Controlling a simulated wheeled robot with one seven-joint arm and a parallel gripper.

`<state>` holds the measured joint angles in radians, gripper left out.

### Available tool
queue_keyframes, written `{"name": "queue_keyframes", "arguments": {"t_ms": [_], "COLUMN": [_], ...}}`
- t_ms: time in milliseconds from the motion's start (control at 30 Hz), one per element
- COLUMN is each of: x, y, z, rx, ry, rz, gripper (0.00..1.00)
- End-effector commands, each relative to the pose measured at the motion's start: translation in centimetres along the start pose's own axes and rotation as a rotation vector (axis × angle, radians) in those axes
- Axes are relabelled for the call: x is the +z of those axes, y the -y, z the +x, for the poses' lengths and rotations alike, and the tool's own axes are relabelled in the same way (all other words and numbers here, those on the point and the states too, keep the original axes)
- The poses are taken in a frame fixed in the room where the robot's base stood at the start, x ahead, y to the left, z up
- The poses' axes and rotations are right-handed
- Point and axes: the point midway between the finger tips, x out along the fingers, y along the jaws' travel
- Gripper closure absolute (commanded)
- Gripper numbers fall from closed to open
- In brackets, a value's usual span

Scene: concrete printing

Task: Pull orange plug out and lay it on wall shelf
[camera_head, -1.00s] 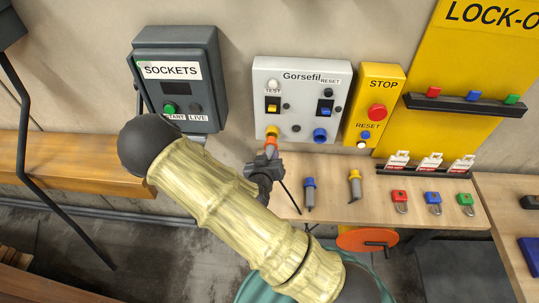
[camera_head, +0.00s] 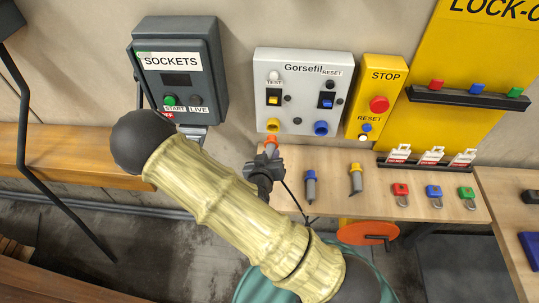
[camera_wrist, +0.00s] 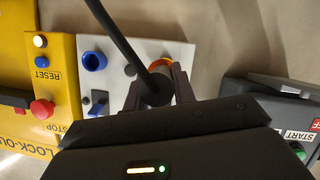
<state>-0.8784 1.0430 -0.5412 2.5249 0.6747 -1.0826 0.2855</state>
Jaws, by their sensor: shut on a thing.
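The orange plug (camera_head: 270,143) is held in my gripper (camera_head: 267,157), just below the grey Gorsefil panel (camera_head: 303,65). In the head view its tip appears a little apart from the panel's yellow-ringed socket (camera_head: 272,125). In the wrist view my gripper (camera_wrist: 157,86) is shut around the plug's dark body (camera_wrist: 154,90), with its cable running up toward the camera. An orange-yellow rim (camera_wrist: 160,65) shows behind it; I cannot tell plug from socket there. The wooden wall shelf (camera_head: 380,205) runs below the panel.
A blue plug (camera_head: 310,187) and a yellow plug (camera_head: 355,180) are on the shelf, with several padlocks (camera_head: 433,192) to the right. The STOP box (camera_head: 376,85) is right of the panel, the SOCKETS box (camera_head: 180,80) left. An orange reel (camera_head: 367,233) is below the shelf.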

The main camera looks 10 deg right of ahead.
Motion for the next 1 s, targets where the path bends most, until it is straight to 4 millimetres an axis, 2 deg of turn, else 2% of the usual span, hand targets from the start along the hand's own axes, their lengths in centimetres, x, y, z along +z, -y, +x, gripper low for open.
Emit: {"name": "queue_keyframes", "arguments": {"t_ms": [300,1000], "x": [0.5,1.7], "y": [-0.1,-0.1], "z": [-1.9,-4.8], "rx": [0.0,-0.001], "ry": [0.001,0.0], "rz": [-0.004,-0.004], "gripper": [1.0,1.0]}}
